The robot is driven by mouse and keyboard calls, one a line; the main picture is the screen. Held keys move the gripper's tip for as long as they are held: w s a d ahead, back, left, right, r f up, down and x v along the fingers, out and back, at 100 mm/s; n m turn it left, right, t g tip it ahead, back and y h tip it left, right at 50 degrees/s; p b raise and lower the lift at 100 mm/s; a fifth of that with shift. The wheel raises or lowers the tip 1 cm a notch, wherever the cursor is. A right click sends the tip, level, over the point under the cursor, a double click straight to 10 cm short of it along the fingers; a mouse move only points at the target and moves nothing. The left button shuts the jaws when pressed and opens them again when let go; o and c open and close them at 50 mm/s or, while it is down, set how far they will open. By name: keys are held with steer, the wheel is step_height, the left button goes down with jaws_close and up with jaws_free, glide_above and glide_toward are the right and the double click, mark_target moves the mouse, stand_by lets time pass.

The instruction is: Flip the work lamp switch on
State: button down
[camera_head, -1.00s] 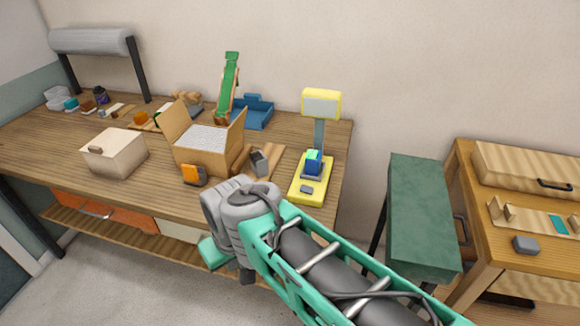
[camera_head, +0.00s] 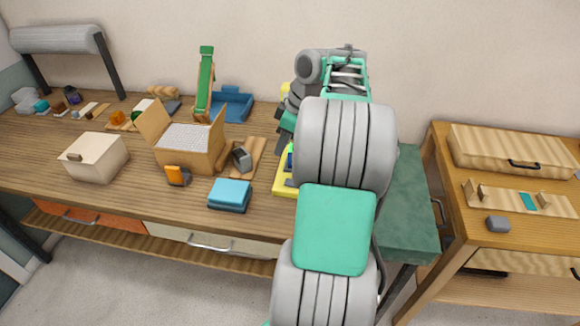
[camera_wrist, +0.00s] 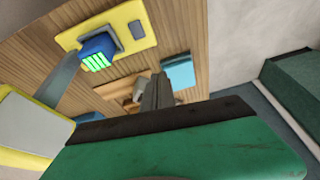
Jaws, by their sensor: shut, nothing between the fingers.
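The yellow work lamp stands at the right end of the wooden bench. In the head view my arm covers most of it, leaving part of its yellow base (camera_head: 283,183) visible. In the wrist view its base (camera_wrist: 122,35) carries a blue block (camera_wrist: 97,52) with green stripes and a small grey pad (camera_wrist: 137,30). I cannot tell which of these is the switch. The lamp's pale-panelled head (camera_wrist: 28,125) is at the lower left. My gripper (camera_wrist: 156,92) is shut and empty, pointing down, beside the base and apart from it in the wrist picture.
A teal block (camera_head: 230,194) lies near the bench's front edge. An open cardboard box (camera_head: 188,148) and a wooden piece with a grey part (camera_head: 242,157) are left of the lamp. A green cabinet (camera_head: 412,215) and a second table (camera_head: 455,215) stand right.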

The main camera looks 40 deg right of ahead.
steer(key=s+d+n, duration=0.1)
steer(key=s+d, duration=0.2)
steer(key=d, duration=0.3)
steer(key=shift+f, duration=0.1)
steer(key=shift+f, duration=0.1)
glide_toward(286, 181)
steer(key=x, duration=0.6)
steer(key=shift+f+b, duration=0.3)
steer(key=shift+b, duration=0.05)
